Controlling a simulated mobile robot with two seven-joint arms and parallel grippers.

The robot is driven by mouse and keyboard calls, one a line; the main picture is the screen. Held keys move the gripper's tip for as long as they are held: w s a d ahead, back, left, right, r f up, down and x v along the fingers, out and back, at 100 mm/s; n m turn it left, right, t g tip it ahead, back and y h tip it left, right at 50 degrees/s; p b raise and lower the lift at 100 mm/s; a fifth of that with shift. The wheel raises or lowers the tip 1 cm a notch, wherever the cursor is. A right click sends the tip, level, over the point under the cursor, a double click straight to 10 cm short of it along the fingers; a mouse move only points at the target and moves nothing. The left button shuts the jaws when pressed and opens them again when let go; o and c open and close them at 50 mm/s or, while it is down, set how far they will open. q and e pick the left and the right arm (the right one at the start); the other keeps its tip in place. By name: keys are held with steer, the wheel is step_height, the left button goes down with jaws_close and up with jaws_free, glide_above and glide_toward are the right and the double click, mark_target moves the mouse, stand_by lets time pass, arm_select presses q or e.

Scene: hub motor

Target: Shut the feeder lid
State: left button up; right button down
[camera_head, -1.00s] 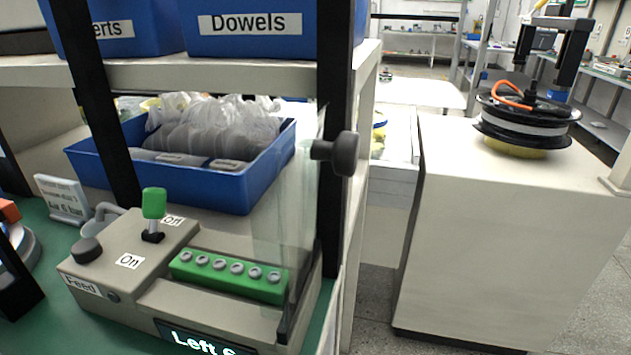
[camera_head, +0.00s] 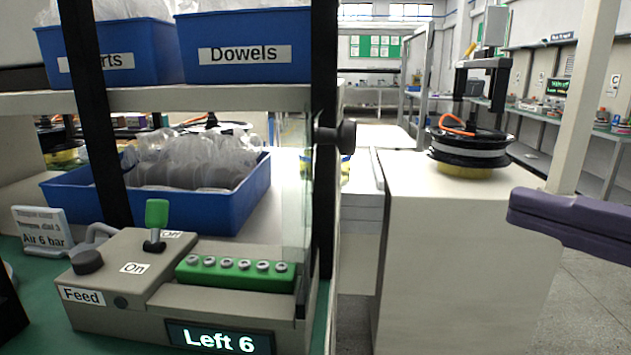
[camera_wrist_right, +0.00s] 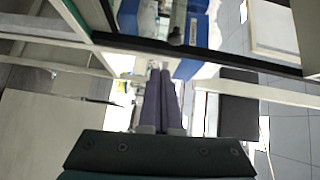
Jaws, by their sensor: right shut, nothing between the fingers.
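The feeder (camera_head: 130,285) is a grey box on the green bench at the lower left of the head view, with a green strip (camera_head: 235,273) of several round-topped pieces and a "Left 6" display. Its clear lid (camera_head: 298,185) stands raised, nearly upright, at the feeder's right end. A dark knob (camera_head: 341,133) sticks out to the right near the lid's top. My right gripper (camera_head: 514,205) is purple and enters from the right edge, well right of the lid and apart from it. In the wrist view its fingers (camera_wrist_right: 160,68) are together and empty. My left gripper is out of view.
A black shelf post (camera_head: 325,200) stands just behind the lid. A blue bin (camera_head: 215,212) of bagged parts sits behind the feeder; blue bins fill the shelf above. A pale cabinet (camera_head: 455,260) with a reel (camera_head: 468,150) stands at right, beyond a gap.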

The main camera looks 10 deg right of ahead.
steer(key=w+a+r+m+t+p, duration=0.1)
steer(key=w+a+p, duration=0.4)
steer(key=w, duration=0.5)
steer(key=shift+w+a+r+m+h+p, duration=0.35)
steer(key=shift+a+r, duration=0.2)
steer(key=shift+a, duration=0.6)
